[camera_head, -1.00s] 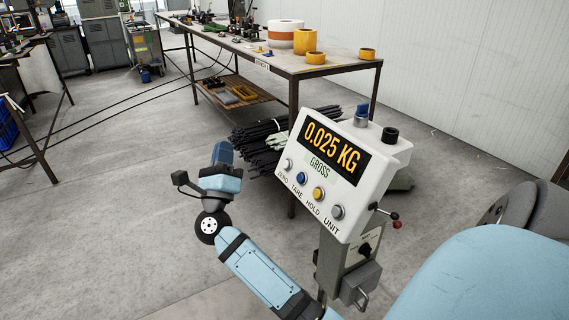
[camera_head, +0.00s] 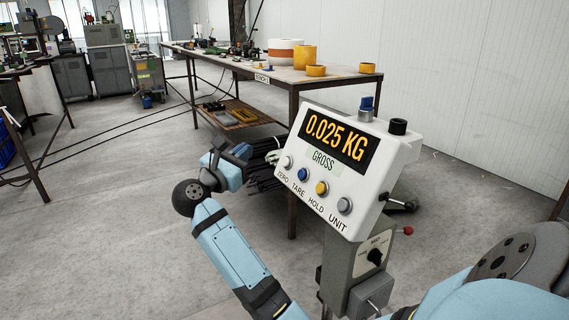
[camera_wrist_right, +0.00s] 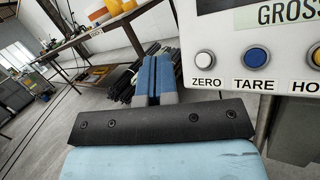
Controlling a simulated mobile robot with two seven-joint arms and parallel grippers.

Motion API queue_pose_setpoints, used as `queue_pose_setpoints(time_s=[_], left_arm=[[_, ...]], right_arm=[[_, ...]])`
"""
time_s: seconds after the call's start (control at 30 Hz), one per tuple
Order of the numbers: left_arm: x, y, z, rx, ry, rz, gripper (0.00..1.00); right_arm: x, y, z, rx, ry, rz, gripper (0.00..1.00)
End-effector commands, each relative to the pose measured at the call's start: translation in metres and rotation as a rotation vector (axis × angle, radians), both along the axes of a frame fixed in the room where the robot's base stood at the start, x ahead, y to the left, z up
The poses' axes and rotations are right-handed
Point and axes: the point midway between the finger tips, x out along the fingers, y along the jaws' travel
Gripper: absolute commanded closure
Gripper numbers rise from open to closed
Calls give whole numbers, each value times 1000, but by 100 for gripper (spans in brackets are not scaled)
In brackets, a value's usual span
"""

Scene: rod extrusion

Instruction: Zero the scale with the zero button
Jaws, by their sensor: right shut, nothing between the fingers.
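The white scale indicator box (camera_head: 373,172) stands right of centre in the head view, its display (camera_head: 336,138) reading 0.025 KG, GROSS. The silver zero button (camera_head: 287,162) is leftmost in the button row; it also shows above the ZERO label in the right wrist view (camera_wrist_right: 205,58). Beside it are the blue tare button (camera_head: 302,174), the yellow hold button (camera_head: 321,188) and the grey unit button (camera_head: 344,205). My right gripper (camera_head: 243,151) is left of the box, apart from the zero button. Its blue fingers (camera_wrist_right: 155,78) are shut and empty. My left gripper is out of view.
A workbench (camera_head: 350,82) with yellow and white-orange rolls stands behind. Dark rods (camera_head: 265,180) lie near its lower end, partly behind my gripper. A grey control box with a knob (camera_head: 374,256) is below the indicator.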

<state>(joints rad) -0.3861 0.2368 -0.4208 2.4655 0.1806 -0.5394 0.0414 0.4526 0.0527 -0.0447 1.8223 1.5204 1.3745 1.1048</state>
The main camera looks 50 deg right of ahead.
Motion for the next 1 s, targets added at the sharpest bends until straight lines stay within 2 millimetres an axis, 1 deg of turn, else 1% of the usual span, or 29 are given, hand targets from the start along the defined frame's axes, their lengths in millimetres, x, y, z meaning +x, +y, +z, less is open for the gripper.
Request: queue_pose_setpoints(time_s=[0.4, 0.5, 0.6, 0.77, 1.0], left_arm=[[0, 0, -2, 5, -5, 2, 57], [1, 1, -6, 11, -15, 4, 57], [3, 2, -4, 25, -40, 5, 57], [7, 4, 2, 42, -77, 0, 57], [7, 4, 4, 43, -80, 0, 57]], right_arm=[[-16, -47, -24, -4, 3, -3, 100], [-18, -57, -30, -1, 2, -2, 100], [-21, -64, -34, -1, 2, -2, 100], [-23, -71, -36, -1, 2, -1, 100], [-23, -72, -36, -1, 2, -1, 100]])
